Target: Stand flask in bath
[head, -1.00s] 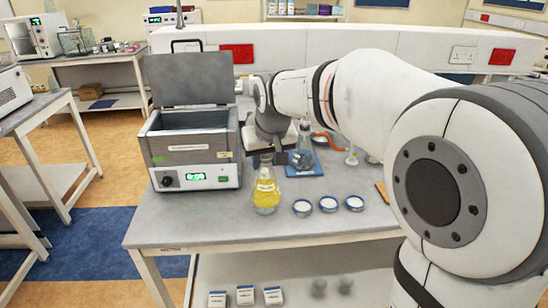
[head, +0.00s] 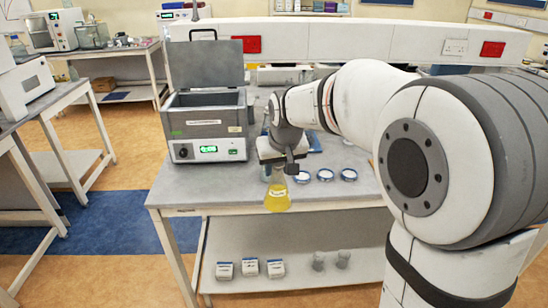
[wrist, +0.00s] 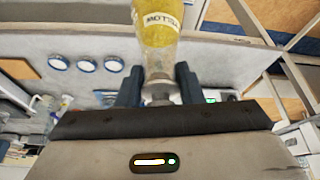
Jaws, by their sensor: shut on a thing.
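A conical flask of yellow liquid (head: 277,194) hangs from my gripper (head: 278,168) just in front of the table's front edge. My gripper is shut on its neck. In the wrist view the flask (wrist: 160,25) shows its label, with its neck between the two fingers (wrist: 158,88). The bath (head: 208,128) is a grey metal box with a green-lit display, on the left of the table. Its lid (head: 206,63) stands open at the back. The bath's inside is only partly visible.
Three white dishes with blue rims (head: 325,175) lie on the table (head: 185,188) right of the flask. A blue mat (head: 314,143) behind them is partly hidden by my arm. Small boxes (head: 249,267) stand on the lower shelf. The tabletop before the bath is clear.

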